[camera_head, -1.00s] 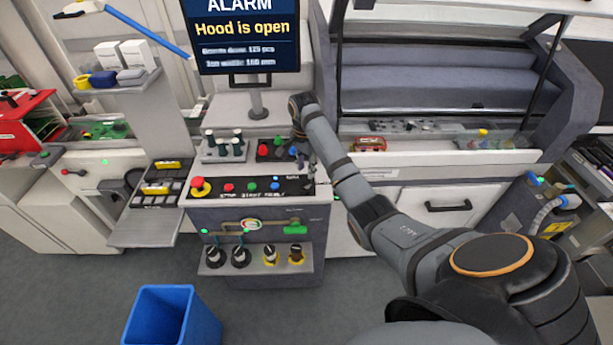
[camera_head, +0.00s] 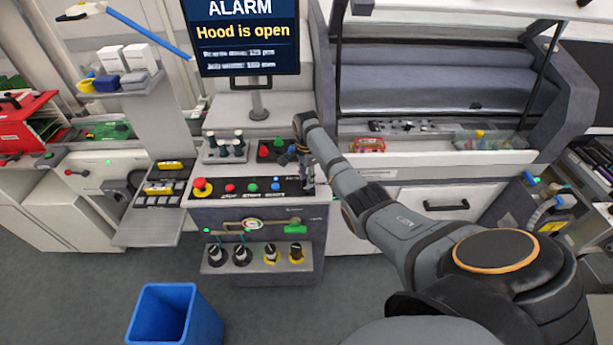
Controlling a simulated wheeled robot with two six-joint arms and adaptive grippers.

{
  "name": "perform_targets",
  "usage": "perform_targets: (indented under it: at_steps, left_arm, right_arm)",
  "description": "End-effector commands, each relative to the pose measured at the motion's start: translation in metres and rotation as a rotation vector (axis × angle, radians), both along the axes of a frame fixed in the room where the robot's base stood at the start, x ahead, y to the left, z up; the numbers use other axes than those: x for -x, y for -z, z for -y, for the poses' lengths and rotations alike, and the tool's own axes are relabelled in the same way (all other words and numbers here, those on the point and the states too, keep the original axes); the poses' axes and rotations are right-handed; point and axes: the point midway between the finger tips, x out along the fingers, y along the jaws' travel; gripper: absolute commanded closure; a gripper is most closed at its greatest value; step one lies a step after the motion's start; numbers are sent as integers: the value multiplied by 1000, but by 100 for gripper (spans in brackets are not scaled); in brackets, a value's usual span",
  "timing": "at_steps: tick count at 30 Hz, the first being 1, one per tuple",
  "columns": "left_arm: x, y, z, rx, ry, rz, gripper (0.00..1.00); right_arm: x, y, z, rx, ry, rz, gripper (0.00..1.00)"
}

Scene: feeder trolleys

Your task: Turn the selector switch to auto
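The control panel (camera_head: 218,196) is a dark strip on the front of the grey console, with a red mushroom button (camera_head: 201,187) on a yellow base, then red, green and blue buttons to its right. Small lettering at the panel's right end is too blurred to read surely. My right gripper (camera_head: 308,187) points down over that right end, at or just above the surface. It hides the spot there, so I cannot make out the selector switch or its position. The fingers are too small to tell open from shut. My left gripper is not in view.
A monitor (camera_head: 240,38) above reads "ALARM, Hood is open". A blue bin (camera_head: 165,315) stands on the floor in front.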

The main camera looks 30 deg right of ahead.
Motion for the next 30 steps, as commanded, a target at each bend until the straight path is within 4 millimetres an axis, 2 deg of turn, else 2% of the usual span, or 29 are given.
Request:
perform_targets:
  at_steps: [8, 16, 30]
  left_arm:
    - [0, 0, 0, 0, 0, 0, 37]
    - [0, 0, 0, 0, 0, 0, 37]
    - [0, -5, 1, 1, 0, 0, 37]
  right_arm:
    - [0, 3, 0, 0, 0, 1, 66]
    - [0, 2, 0, 0, 0, 0, 100]
    - [0, 1, 0, 0, -54, 0, 100]
